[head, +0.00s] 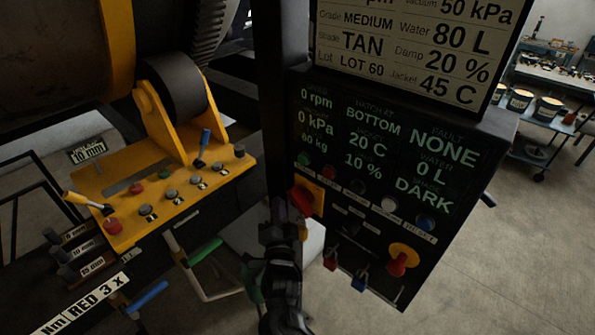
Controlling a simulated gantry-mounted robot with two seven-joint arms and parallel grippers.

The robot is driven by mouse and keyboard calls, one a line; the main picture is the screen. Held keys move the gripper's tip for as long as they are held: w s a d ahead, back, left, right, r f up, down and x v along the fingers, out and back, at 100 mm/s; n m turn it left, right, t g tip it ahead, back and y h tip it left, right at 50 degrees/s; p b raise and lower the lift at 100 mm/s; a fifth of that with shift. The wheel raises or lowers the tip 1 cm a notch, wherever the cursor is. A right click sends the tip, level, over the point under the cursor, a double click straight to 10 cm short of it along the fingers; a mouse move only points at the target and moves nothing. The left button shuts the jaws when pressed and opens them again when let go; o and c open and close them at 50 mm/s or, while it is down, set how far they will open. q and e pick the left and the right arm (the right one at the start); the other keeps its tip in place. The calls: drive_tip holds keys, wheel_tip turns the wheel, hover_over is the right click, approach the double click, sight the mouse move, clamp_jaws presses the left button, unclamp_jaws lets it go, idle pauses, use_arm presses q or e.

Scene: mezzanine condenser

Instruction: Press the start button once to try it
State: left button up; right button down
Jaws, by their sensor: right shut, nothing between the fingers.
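The dark control panel (345,215) stands right of centre in the head view, with a lit readout above a row of small round buttons. A green button (303,158) sits at the left end of that row; its label is too small to read, so I cannot confirm it is the start button. My right gripper (279,208) is black, shut and empty. It points up from the bottom of the view, beside the panel's left edge and below the green button, apparently apart from it. My left gripper is not in view.
A red switch on a yellow plate (312,196) is close beside my right gripper. A white button (388,205), blue button (426,222) and red-yellow knob (402,259) sit further right. A yellow console (180,215) with levers stands left. Open floor lies right.

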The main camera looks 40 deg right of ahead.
sight(303, 160)
wheel_tip(303, 160, up, 6)
drive_tip(key=w+m+b, duration=0.1)
drive_tip(key=w, duration=0.1)
drive_tip(key=shift+w+a+f+t+h, duration=0.2)
drive_tip(key=shift+a+f+t+h, duration=0.1)
drive_tip(key=shift+a+t, duration=0.1)
drive_tip(key=shift+d, duration=0.1)
drive_tip(key=d, duration=0.8)
drive_tip(key=shift+w+d+b, duration=0.3)
drive_tip(key=shift+w+b, duration=0.1)
drive_tip(key=shift+w, duration=0.05)
idle(0.5)
idle(0.7)
